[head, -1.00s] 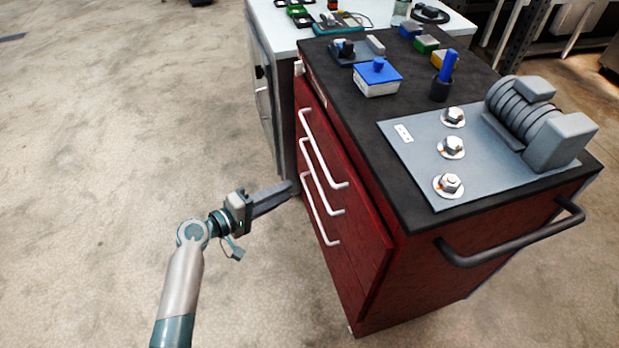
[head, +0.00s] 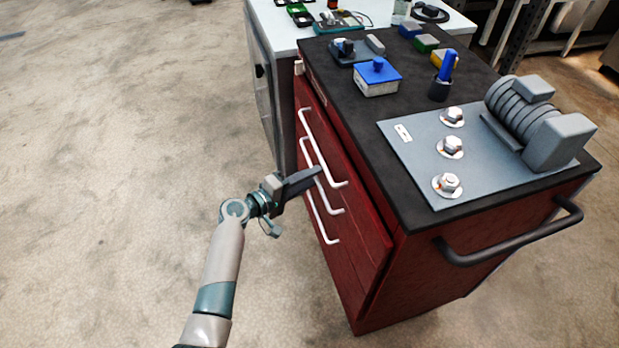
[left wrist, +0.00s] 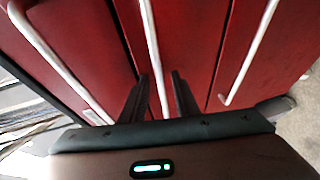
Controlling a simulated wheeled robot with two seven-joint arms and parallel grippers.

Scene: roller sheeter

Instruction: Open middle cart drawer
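The red tool cart (head: 420,275) has several drawer fronts with three white bar handles. The middle handle (head: 335,207) lies between the upper handle (head: 325,160) and the lower handle (head: 322,226). The drawers look shut. My left gripper (head: 317,172) is at the middle handle in the head view and covers part of it. In the left wrist view, the two dark fingers (left wrist: 160,95) are apart, with the middle handle (left wrist: 151,45) running between them and a gap visible beside it. The fingers do not look closed on it. My right gripper is not in view.
The black cart top (head: 410,180) carries a grey plate with bolts (head: 418,150), a blue-lidded box (head: 377,80) and a grey motor-like part (head: 540,120). A black side handle (head: 510,240) sticks out at the right. A white-topped cabinet (head: 280,30) stands behind. The floor at left is clear.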

